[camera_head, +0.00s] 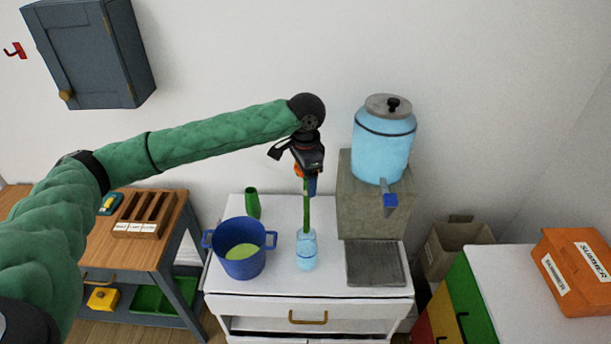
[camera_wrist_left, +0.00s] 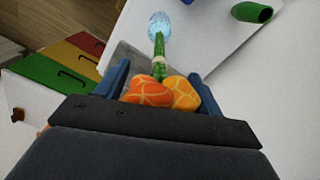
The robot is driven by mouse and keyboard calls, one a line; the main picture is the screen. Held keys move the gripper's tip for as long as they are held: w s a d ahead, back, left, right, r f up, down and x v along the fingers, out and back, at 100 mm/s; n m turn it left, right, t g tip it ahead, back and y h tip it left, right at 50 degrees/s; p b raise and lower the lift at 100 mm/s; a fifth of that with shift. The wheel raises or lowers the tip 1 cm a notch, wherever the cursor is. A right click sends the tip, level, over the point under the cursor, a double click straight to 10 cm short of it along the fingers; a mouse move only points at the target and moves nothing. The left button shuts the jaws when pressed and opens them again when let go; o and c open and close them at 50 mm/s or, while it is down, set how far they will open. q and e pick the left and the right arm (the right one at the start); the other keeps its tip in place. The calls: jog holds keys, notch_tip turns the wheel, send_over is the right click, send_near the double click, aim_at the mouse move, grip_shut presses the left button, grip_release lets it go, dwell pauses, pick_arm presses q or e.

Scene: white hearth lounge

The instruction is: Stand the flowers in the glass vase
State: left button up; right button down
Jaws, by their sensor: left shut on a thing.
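The flowers (camera_wrist_left: 150,92) have orange heads and a green stem (camera_head: 306,212). My left gripper (camera_head: 308,184) is shut on them near the heads and holds them upright, stem down. The glass vase (camera_head: 306,251) is pale blue and stands on the white cabinet. The stem's lower end meets the vase mouth in the head view; I cannot tell how deep it reaches. In the left wrist view the stem points toward the vase (camera_wrist_left: 159,24). My right gripper is not in view.
A blue pot (camera_head: 240,262) with green contents stands left of the vase, and a green vase (camera_head: 252,204) behind it. A grey drain tray (camera_head: 374,264) lies right. A blue water dispenser (camera_head: 383,145) stands on a stone block (camera_head: 372,221) at the back right.

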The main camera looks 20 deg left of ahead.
aim_at(306, 207)
pick_arm(q)
notch_tip(306, 207, down, 11)
jog(key=shift+f+b, duration=0.1)
jog(key=shift+b, duration=0.35)
dwell(2.6)
jog(key=shift+f, duration=0.1)
jog(key=o, duration=1.4)
